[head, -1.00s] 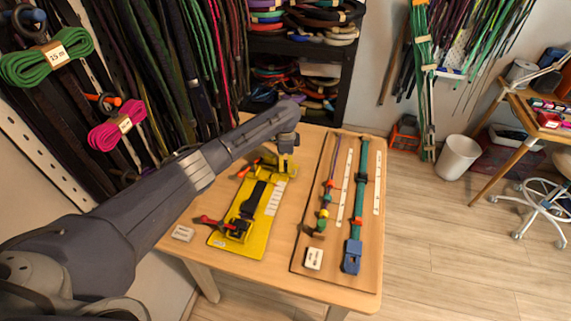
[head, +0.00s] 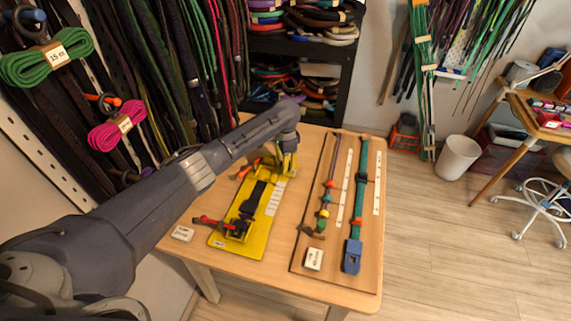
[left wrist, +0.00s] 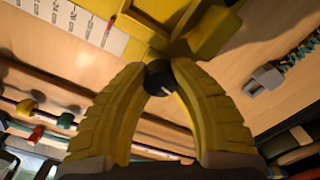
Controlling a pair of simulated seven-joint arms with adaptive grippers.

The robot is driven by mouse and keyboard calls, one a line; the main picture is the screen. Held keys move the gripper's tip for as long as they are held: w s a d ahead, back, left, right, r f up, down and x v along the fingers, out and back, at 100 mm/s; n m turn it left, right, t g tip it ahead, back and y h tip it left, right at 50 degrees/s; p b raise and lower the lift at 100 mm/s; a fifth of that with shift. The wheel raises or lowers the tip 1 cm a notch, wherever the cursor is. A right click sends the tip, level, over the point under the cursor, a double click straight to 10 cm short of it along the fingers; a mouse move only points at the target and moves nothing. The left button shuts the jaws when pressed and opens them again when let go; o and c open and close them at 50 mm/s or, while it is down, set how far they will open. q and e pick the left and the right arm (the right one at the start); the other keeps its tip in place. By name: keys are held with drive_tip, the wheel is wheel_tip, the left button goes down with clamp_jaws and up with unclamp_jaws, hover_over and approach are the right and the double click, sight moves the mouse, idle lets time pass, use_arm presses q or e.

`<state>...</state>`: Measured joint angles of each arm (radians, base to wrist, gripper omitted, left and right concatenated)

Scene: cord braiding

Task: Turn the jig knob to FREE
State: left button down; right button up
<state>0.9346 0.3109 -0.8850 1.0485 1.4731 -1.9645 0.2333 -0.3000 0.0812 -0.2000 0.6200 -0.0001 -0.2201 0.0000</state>
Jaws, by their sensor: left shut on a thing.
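The yellow jig (head: 256,243) lies on the wooden table, with a black strap along it and a red-handled clamp (head: 216,222) at its near end. My left gripper (head: 288,170) is at the jig's far right corner. In the left wrist view its yellow fingers (left wrist: 163,85) are closed on a small round black knob (left wrist: 158,77), which bears a short white line. The knob stands beside the jig's yellow body (left wrist: 165,14). In the head view the gripper hides the knob. No FREE marking can be read. My right gripper is not in view.
A wooden board (head: 302,245) to the right of the jig holds beaded cords, scale strips and a blue-ended teal braid (head: 354,230). A white tag (head: 183,233) lies left of the jig. Hanging cords and a shelf (head: 345,88) stand behind the table.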

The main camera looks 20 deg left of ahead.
use_arm(q)
drive_tip(key=shift+d, duration=0.15)
drive_tip(key=c, duration=1)
unclamp_jaws()
